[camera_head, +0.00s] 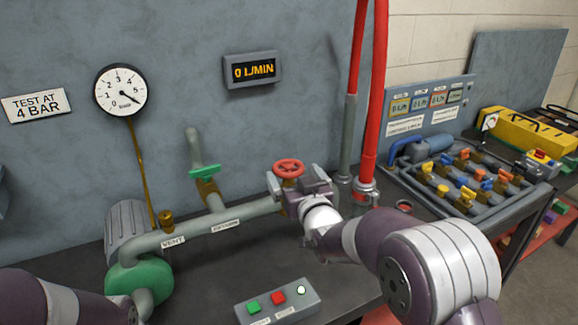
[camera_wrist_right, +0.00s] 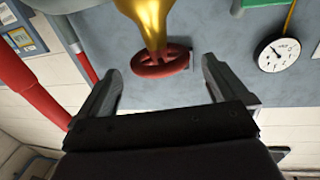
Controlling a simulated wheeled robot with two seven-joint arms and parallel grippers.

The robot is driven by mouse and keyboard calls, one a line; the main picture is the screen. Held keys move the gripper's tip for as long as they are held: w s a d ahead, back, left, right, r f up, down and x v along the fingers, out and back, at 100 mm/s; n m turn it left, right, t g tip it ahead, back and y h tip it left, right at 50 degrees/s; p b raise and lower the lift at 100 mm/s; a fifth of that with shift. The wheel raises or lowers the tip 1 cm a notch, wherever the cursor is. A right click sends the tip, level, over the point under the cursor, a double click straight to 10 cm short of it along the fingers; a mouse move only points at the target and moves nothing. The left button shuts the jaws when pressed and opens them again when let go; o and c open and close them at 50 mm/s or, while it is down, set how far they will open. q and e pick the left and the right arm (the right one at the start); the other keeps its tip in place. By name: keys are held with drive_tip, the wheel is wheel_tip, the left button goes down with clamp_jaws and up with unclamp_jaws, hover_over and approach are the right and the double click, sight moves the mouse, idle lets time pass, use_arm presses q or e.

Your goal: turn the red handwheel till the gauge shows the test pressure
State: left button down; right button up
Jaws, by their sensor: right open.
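The red handwheel (camera_head: 289,168) sits on a brass valve at the right end of the grey pipe. My right gripper (camera_head: 298,186) is open at the wheel. In the right wrist view the wheel (camera_wrist_right: 160,62) lies between the spread fingertips (camera_wrist_right: 162,68), with gaps on both sides. The round gauge (camera_head: 121,91) on the wall has its needle pointing lower right, past the 5. The gauge also shows in the right wrist view (camera_wrist_right: 279,53). The sign (camera_head: 37,105) reads TEST AT 4 BAR. My left gripper is out of view.
A wall display (camera_head: 252,70) reads 0 L/MIN. A green valve handle (camera_head: 204,171) is on the upright pipe. A green and grey pump (camera_head: 140,278) stands left. A button box (camera_head: 277,301) lies in front. Red hoses (camera_head: 374,90) rise behind right; a valve tray (camera_head: 465,180) is farther right.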

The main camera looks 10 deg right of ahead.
sight(289, 167)
drive_tip(key=shift+w+a, duration=0.15)
drive_tip(key=shift+w, duration=0.9)
drive_tip(key=shift+w+a, duration=0.15)
drive_tip(key=shift+w, duration=0.9)
drive_tip(key=c, duration=0.8)
drive_tip(key=shift+c, duration=0.2)
drive_tip(key=shift+n+y, duration=0.4)
drive_tip(key=shift+y, duration=0.2)
